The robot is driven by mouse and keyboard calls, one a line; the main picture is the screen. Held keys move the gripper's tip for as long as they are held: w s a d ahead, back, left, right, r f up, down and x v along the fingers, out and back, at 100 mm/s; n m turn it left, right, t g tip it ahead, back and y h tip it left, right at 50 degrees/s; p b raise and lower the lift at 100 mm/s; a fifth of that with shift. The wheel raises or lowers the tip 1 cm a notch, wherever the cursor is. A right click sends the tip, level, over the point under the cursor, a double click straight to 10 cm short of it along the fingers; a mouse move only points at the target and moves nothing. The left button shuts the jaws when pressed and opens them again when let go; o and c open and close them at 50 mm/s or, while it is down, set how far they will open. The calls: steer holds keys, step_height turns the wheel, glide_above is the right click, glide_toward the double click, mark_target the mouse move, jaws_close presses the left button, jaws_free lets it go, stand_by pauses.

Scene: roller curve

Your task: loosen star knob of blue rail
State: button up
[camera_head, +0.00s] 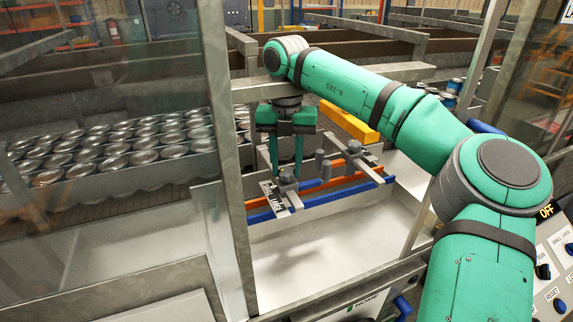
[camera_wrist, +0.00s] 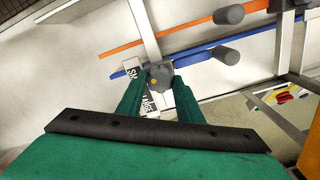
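The blue rail (camera_head: 335,195) runs slantwise across the white trough, in front of an orange rail (camera_head: 325,185). A grey star knob (camera_wrist: 160,74) sits at the left end of the blue rail, by a metal cross bar. My gripper (camera_head: 286,178) points down at that knob, with one green finger on each side of it. In the wrist view the fingertips reach the knob's level, and the knob lies between them. The right finger looks very close to it. I cannot tell whether the fingers press on the knob.
Two more grey knobs (camera_wrist: 229,14) (camera_wrist: 226,55) stand to the right along the rails. A printed plate (camera_head: 272,196) is beside the gripped-side knob. A yellow bar (camera_head: 348,122) lies behind. A metal post (camera_head: 225,160) and rows of cans (camera_head: 100,145) are at the left. A control panel (camera_head: 550,260) is at the right.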

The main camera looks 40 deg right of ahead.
steer(key=shift+n, duration=0.4)
steer(key=n, duration=0.5)
steer(key=shift+w+n, duration=0.1)
steer(key=shift+n, duration=0.2)
steer(key=shift+d+n, duration=0.15)
steer(key=shift+n, duration=0.65)
steer(key=n, duration=0.4)
steer(key=shift+f+n, duration=0.1)
steer(key=shift+n, duration=0.9)
steer(key=shift+s, duration=0.2)
steer(key=o, duration=1)
steer(key=shift+w, duration=0.1)
steer(key=shift+o, duration=0.3)
